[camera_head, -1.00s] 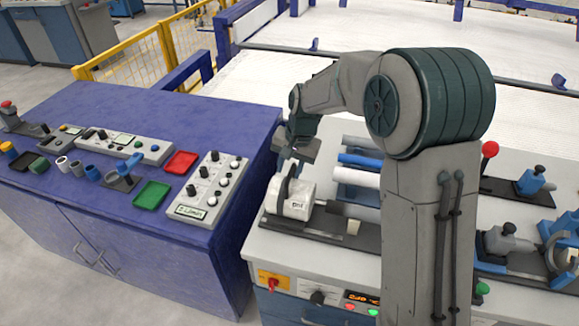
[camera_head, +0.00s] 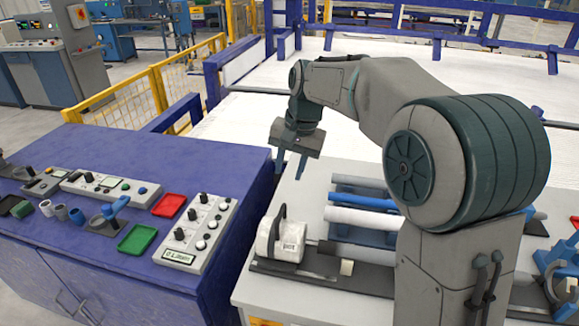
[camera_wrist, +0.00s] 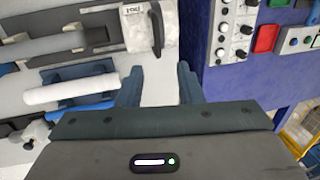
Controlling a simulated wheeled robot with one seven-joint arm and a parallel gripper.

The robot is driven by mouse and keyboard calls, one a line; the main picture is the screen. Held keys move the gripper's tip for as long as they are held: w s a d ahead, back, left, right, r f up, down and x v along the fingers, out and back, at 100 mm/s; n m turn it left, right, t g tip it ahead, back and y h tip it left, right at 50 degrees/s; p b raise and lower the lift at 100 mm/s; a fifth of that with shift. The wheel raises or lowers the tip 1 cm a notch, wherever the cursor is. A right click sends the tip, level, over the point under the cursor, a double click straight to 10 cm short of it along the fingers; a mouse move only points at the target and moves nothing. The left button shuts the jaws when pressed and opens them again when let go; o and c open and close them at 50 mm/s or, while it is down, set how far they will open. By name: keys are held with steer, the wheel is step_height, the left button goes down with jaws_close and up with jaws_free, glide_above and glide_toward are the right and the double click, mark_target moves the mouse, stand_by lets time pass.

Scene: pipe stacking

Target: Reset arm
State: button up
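My gripper (camera_head: 290,162) hangs in the air above the far left part of the grey workbench, fingers pointing down. In the wrist view its two blue fingers (camera_wrist: 159,85) stand apart with nothing between them. A white cylindrical block with a dark handle (camera_head: 281,240) sits on a dark rail on the bench, in front of and below my gripper. The white block also shows at the top of the wrist view (camera_wrist: 150,27). A white pipe (camera_head: 362,217) and a blue pipe (camera_head: 362,201) lie in a holder to the right. My arm hides part of the pipes and bench.
A purple cabinet (camera_head: 110,150) stands left, bearing a button panel (camera_head: 200,232), a red tray (camera_head: 169,205), a green tray (camera_head: 137,238) and small cups. Blue clamps (camera_head: 560,265) sit at right. A yellow fence (camera_head: 130,85) stands behind.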

steer(key=s+d+f+n+t+h, duration=0.1)
steer(key=s+d+f, duration=0.1)
steer(key=s+d, duration=0.7)
steer(key=s+d+f+n+t+h, duration=0.1)
steer(key=s+d+f, duration=0.2)
steer(key=s+d, duration=0.6)
steer(key=s, duration=0.6)
steer(key=shift+s+t, duration=0.15)
steer(key=shift+t, duration=0.25)
steer(key=shift+o, duration=0.4)
steer(key=shift+f, duration=0.1)
